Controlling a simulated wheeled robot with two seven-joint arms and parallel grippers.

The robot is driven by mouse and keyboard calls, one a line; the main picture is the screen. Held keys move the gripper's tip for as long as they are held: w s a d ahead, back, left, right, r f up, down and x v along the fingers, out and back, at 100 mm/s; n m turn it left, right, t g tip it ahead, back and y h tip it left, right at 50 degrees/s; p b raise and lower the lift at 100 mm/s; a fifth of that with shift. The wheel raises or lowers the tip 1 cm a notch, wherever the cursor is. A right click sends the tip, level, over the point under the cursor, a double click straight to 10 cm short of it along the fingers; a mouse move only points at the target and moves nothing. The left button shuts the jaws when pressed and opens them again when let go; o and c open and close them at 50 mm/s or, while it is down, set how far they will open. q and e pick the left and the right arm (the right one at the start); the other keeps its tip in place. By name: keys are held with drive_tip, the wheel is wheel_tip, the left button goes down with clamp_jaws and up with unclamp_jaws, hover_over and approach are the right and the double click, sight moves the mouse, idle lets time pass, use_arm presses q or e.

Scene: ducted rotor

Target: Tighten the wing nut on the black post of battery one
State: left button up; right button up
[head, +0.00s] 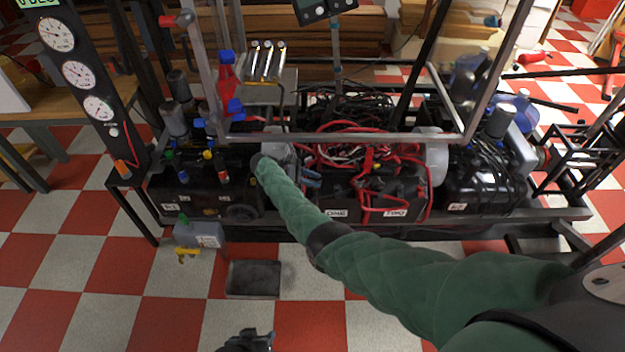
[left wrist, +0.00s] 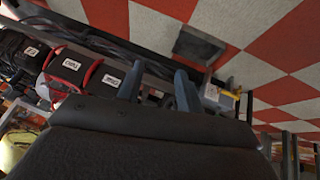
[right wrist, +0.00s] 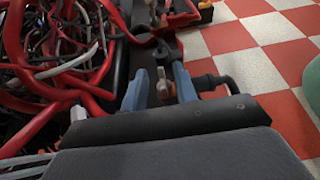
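Battery one (head: 342,192), black with a white ONE label, stands in the frame beside battery two (head: 400,200). My right gripper (head: 310,178) is at battery one's left end, where my green arm partly hides it. In the right wrist view my right gripper (right wrist: 160,88) is open, its blue fingers on either side of a small upright metal piece with an orange-brown part (right wrist: 163,84). This looks like the post with its wing nut; I cannot tell whether a finger touches it. My left gripper (head: 248,340) is low at the front; its fingers are apart and empty in the left wrist view (left wrist: 158,90).
Tangled red and black cables (right wrist: 60,50) lie beside my right gripper. A black cable (right wrist: 215,82) runs close to its right finger. A grey tray (head: 253,279) and a grey box with a yellow handle (head: 198,236) are near the frame's front. The checkered floor there is mostly clear.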

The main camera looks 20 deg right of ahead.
drive_tip(key=shift+f, duration=0.1)
